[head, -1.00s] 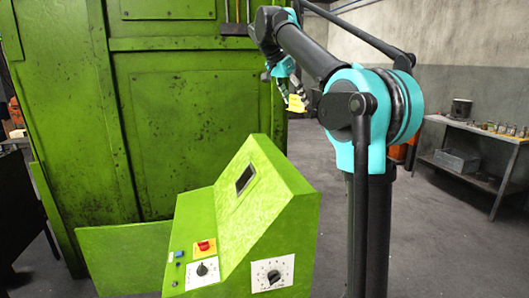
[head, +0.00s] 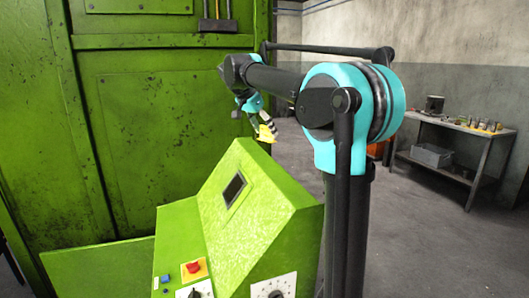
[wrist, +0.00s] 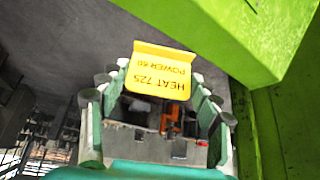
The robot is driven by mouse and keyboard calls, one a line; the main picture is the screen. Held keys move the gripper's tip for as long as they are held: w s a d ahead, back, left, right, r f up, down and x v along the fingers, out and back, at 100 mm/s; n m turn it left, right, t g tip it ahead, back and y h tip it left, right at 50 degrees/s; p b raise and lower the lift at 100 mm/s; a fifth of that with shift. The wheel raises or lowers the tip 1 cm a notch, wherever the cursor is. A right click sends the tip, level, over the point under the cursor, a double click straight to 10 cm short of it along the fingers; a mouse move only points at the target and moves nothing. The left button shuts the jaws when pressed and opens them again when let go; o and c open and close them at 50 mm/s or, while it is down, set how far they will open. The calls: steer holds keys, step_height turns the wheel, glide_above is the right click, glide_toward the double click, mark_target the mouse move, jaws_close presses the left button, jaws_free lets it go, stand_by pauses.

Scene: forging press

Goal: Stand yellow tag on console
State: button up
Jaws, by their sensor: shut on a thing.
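The yellow tag (wrist: 160,72) is in my gripper (wrist: 158,92) in the wrist view. It carries printed text, "HEAT 725" and "POWER 60", which appears upside down. In the head view the tag (head: 266,133) hangs at my gripper (head: 262,122), just behind the top right of the green console (head: 265,215). The fingers are shut on the tag. The console has a sloped face with a dark screen, and in the wrist view its green surface (wrist: 235,35) fills the upper right. The tag is apart from the console's top as far as I can tell.
The large green press (head: 150,130) stands behind the console on the left. A red button (head: 193,267) and dials sit on the console's front. A grey workbench (head: 455,140) with small items is at the far right.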

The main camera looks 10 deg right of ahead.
step_height(320, 180, down, 8)
steer(key=shift+f, duration=0.15)
stand_by(0.3)
steer(key=shift+f, duration=0.1)
steer(key=o, duration=0.9)
steer(key=shift+o, duration=0.2)
steer(key=v, duration=1.2)
